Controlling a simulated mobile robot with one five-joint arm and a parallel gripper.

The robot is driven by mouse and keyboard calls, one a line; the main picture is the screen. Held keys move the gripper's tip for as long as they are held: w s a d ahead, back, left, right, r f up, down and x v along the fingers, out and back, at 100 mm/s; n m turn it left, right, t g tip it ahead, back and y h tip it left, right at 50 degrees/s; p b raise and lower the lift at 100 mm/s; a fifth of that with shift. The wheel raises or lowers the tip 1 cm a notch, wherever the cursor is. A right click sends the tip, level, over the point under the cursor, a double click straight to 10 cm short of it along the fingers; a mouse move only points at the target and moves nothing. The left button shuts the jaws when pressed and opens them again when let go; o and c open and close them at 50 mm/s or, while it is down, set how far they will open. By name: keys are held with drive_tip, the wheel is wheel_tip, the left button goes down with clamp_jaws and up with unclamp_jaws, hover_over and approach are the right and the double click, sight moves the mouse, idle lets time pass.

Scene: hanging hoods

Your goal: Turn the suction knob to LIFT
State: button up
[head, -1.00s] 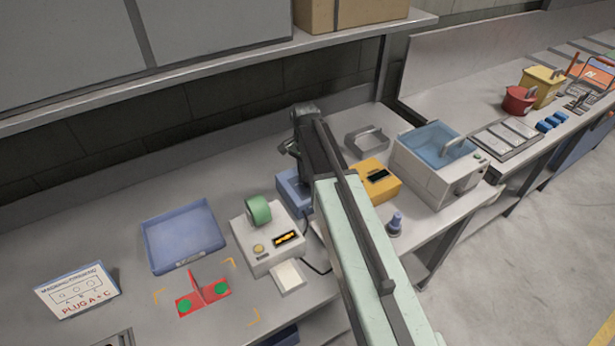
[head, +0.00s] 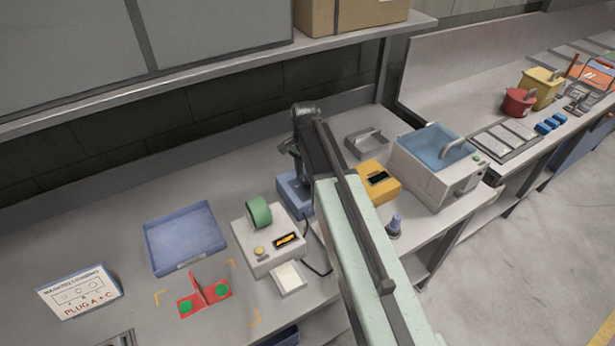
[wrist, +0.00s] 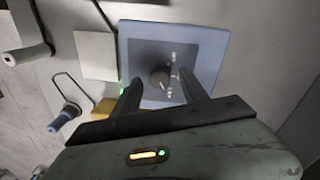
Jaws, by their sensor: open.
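A blue box (wrist: 205,52) with a round dark knob (wrist: 160,78) on its face is in the wrist view. Small pale labels stand to the right of the knob, too small to read. My gripper (wrist: 158,77) is open, with one dark finger on each side of the knob. I cannot tell whether the fingers touch it. In the head view the blue box (head: 291,196) is partly behind my arm, and its knob is not clearly visible there.
A grey-white machine with a green roll (head: 260,211) stands left of the blue box. A yellow device (head: 377,179), a blue-purple knobbed piece (head: 394,226) and a water bath (head: 437,170) are on the right. A blue tray (head: 184,238) lies further left. A shelf (head: 215,55) runs above.

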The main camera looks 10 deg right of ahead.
sight(307, 181)
wheel_tip(307, 181, up, 7)
drive_tip(key=p, duration=0.6)
drive_tip(key=shift+w+a, duration=0.1)
drive_tip(key=shift+f, duration=0.1)
drive_tip(key=shift+f, duration=0.1)
